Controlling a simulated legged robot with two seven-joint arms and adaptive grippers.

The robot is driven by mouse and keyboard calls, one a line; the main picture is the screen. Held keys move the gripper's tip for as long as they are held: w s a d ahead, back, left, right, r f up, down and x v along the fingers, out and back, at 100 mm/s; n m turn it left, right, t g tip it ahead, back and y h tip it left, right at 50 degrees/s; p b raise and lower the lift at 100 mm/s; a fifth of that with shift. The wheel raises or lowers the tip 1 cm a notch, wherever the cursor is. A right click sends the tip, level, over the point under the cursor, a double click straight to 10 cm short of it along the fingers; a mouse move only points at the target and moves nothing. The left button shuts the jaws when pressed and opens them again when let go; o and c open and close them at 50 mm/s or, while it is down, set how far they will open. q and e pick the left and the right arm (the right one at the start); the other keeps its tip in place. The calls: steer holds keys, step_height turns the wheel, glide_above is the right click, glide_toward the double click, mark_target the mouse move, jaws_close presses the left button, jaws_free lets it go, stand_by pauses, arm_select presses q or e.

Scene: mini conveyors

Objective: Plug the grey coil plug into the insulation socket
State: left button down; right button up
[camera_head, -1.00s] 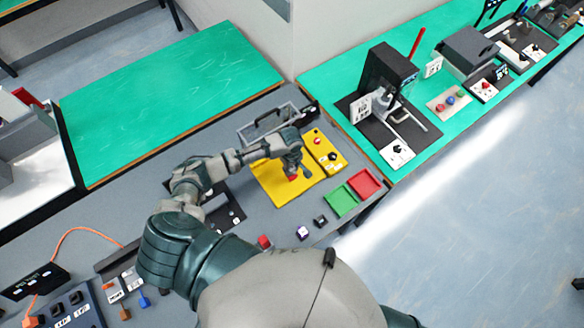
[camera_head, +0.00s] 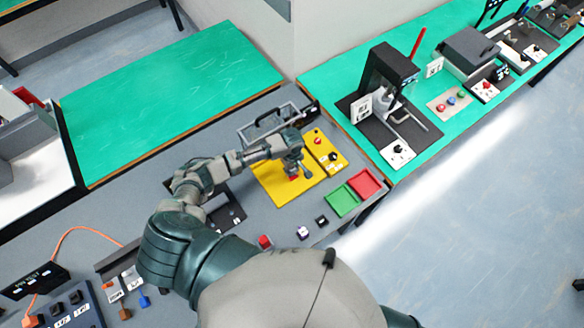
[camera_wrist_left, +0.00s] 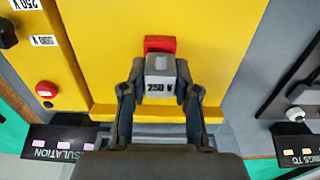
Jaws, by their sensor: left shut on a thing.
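In the head view the left gripper (camera_head: 295,168) is low over the yellow mat (camera_head: 275,190). A black panel marked "INSULATION" (camera_wrist_left: 50,143) lies at the lower left of the wrist view. The socket's opening is not clear. My right gripper is not in view.
A yellow box with a red button (camera_head: 325,150) stands beside the mat. Green (camera_head: 341,201) and red (camera_head: 365,183) trays lie to its right. Small blocks, one black (camera_head: 321,220), lie near the bench's front edge. A metal frame (camera_head: 270,122) stands behind.

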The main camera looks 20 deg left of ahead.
arm_select(q)
steer(key=shift+f, duration=0.65)
steer(key=c, duration=0.8)
jaws_free()
steer(key=shift+r, duration=0.1)
step_height(320, 180, up, 12)
steer(key=shift+f, duration=0.2)
